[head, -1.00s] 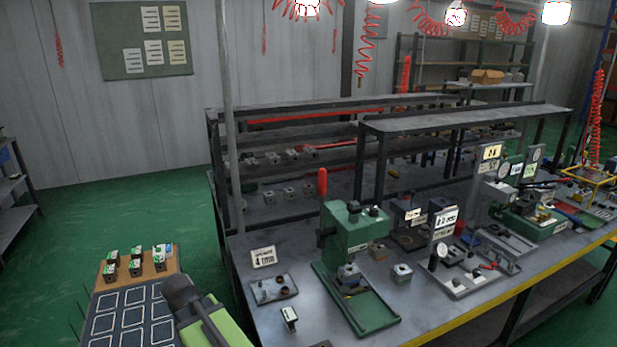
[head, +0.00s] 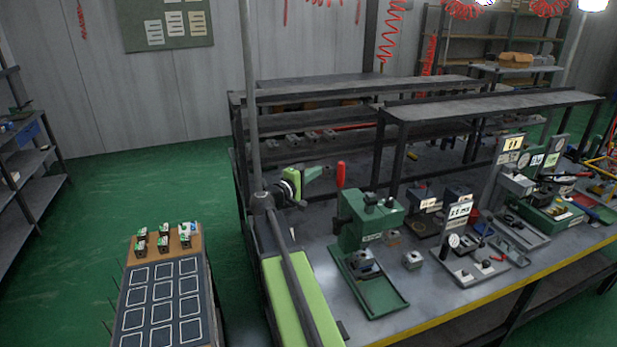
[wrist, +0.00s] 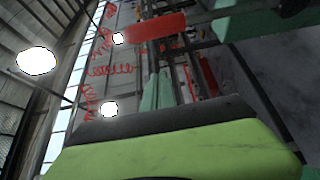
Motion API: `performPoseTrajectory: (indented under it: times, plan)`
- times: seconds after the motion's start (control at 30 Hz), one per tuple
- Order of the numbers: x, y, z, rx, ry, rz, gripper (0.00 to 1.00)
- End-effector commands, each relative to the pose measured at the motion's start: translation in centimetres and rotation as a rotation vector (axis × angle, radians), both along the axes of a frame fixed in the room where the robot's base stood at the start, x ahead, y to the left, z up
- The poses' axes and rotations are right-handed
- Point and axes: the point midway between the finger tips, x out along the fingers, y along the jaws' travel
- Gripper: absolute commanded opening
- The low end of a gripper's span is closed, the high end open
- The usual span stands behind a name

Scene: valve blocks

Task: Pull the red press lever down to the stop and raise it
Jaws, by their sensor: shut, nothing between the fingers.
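The green press (head: 352,222) stands on the workbench, with a metal block (head: 362,262) under its head. Its red lever handle (head: 341,175) stands upright at the press's upper left. My gripper (head: 328,171) is beside the handle, just left of it in the head view, at about the same height. In the wrist view the shut, empty fingers (wrist: 157,78) point up the picture. The red handle (wrist: 156,27) lies across beyond their tips, with part of the green press (wrist: 262,18) at upper right. I cannot tell whether the fingers touch the handle.
A loose metal block (head: 412,260) and a gauge fixture (head: 466,262) stand right of the press. A dark shelf rack (head: 400,115) runs behind the bench. A cart (head: 160,300) with green-topped blocks is at left, with open green floor beyond.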

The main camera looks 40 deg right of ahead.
Motion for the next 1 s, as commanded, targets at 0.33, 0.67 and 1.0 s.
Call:
performPoseTrajectory:
  times: [0.33,0.67,1.0]
  plan:
    - [-1.4,-4.7,0.0,0.001,0.000,0.000,0.00]
    - [-3.3,-4.4,0.0,0.001,0.000,-0.001,0.00]
    - [-3.3,-3.8,-0.1,-0.001,-0.006,0.000,0.00]
